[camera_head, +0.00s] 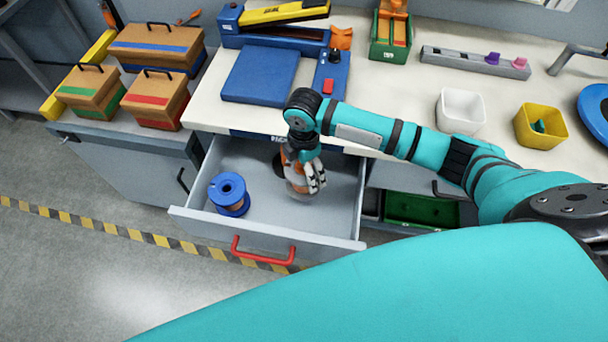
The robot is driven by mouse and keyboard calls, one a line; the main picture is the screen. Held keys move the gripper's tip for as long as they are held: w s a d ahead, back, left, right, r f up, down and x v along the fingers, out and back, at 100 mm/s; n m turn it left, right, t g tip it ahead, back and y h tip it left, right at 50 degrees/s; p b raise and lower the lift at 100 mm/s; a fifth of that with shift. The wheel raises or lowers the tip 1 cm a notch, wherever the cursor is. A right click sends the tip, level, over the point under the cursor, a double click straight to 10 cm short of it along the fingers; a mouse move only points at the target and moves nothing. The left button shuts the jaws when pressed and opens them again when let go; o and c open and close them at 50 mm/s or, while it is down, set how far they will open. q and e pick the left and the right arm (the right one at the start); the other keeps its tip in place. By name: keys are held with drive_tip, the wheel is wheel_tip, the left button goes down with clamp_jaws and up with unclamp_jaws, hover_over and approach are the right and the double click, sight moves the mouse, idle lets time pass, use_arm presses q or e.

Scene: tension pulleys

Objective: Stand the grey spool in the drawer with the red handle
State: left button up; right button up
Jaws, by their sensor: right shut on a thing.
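The drawer with the red handle (262,253) is pulled open below the bench top. My right gripper (311,180) reaches down into its right half and is shut on the grey spool (293,176), which shows an orange-brown winding. The fingers hide much of the spool. It looks roughly upright inside the drawer, but I cannot tell whether its base touches the drawer floor. A blue spool (229,195) stands upright in the left part of the drawer, apart from the grey one. My left gripper is not in view.
The bench top above holds a blue flat box (261,75), a white bin (461,110) and a yellow bin (541,126). Striped wooden boxes (157,101) stand on the left cabinet. A green tray (421,209) sits right of the drawer. The drawer's front middle is clear.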

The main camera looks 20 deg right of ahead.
drive_tip(key=shift+f, duration=2.2)
drive_tip(key=o, duration=1.4)
drive_tip(key=shift+f, duration=0.15)
wheel_tip(320, 180, up, 12)
drive_tip(key=shift+r, duration=0.15)
